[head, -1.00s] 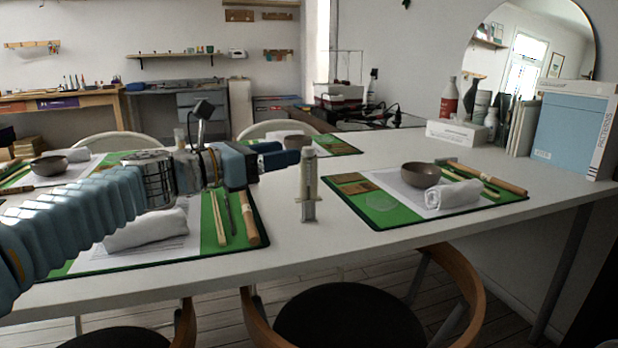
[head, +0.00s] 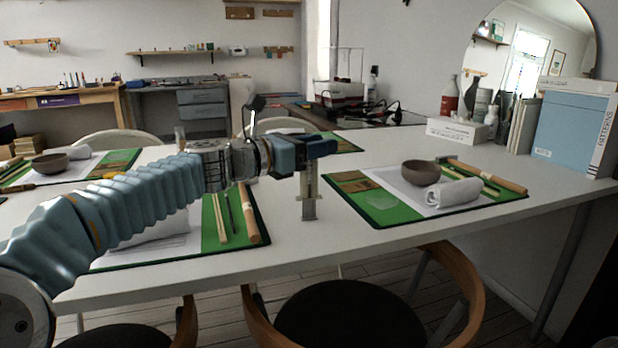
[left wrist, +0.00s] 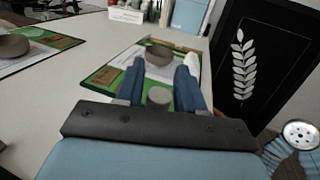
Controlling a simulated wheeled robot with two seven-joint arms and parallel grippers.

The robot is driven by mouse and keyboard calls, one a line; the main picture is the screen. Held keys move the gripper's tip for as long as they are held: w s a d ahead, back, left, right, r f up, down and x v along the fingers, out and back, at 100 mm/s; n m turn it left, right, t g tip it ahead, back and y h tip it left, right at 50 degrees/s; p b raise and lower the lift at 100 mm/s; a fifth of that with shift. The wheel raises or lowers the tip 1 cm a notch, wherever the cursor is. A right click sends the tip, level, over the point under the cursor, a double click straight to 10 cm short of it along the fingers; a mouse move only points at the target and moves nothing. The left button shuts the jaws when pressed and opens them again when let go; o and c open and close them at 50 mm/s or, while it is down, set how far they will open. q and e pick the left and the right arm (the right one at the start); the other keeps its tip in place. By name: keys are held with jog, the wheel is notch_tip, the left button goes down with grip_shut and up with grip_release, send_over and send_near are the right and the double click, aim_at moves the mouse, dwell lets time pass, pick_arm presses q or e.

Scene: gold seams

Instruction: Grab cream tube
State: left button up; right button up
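The cream tube (head: 309,192) stands upright on the white table in the head view, between two green place mats. My left gripper (head: 318,147) reaches in from the left at the height of its top and hides the upper end. In the left wrist view, the two blue fingers of my left gripper (left wrist: 160,84) are apart. A round beige-grey end, which looks like the top of the cream tube (left wrist: 159,96), shows between them near the palm. I see no clear grip on it. My right gripper is in neither view.
The right mat (head: 470,208) holds a brown bowl (head: 420,173), a rolled white towel (head: 453,193) and wooden tools. The left mat (head: 205,250) lies below my arm. Books (head: 573,130) stand at the right back. Chairs line the front edge.

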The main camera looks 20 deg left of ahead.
pick_arm(q)
grip_shut()
jog(key=shift+r, duration=0.1)
